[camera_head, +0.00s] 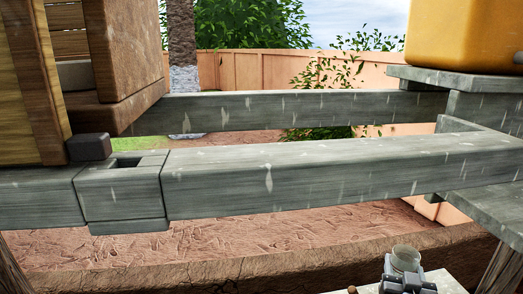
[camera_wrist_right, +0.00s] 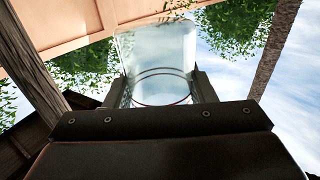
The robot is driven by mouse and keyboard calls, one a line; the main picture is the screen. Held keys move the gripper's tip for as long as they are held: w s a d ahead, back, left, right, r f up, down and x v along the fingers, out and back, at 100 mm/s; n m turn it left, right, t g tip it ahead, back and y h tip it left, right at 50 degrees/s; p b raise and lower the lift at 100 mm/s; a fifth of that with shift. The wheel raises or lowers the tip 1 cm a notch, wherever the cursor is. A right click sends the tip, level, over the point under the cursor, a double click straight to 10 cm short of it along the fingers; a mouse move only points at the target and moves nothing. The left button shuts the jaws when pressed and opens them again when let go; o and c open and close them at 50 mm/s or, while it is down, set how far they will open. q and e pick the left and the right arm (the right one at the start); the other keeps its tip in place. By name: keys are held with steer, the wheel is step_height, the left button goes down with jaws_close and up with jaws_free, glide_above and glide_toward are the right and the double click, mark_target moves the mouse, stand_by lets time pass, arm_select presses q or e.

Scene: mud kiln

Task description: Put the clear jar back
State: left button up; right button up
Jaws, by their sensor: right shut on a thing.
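The clear jar (camera_head: 405,256) shows at the bottom right of the head view, and it is large in the middle of the right wrist view (camera_wrist_right: 156,52). It is see-through, with thin dark rings around it near the fingers. My right gripper (camera_head: 407,279) is shut on it, with one finger on each side in the right wrist view (camera_wrist_right: 163,91). The jar stands out beyond the fingertips. In the head view it is low, below the grey wooden beams. My left gripper is not in view.
A weathered grey beam (camera_head: 320,175) crosses the head view, with another (camera_head: 290,109) behind it. Grey boards (camera_head: 485,213) lie at the right, below a large yellow container (camera_head: 462,35). A brown wooden box-like structure (camera_head: 128,50) stands at upper left. Reddish ground shows below.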

steer(key=s+a+r+n+y+b, duration=0.1)
steer(key=a+r+n+y, duration=0.1)
steer(key=a, duration=0.7)
steer(key=s+a+r+n+t+y+b, duration=0.1)
steer(key=a+r+n+y+b, duration=0.1)
steer(key=a+r+y, duration=0.3)
steer(key=a+r, duration=0.1)
steer(key=a, duration=0.3)
steer(key=shift+s+r+n+t, duration=0.25)
steer(key=shift+s+n+t, duration=0.05)
steer(key=shift+n, duration=0.1)
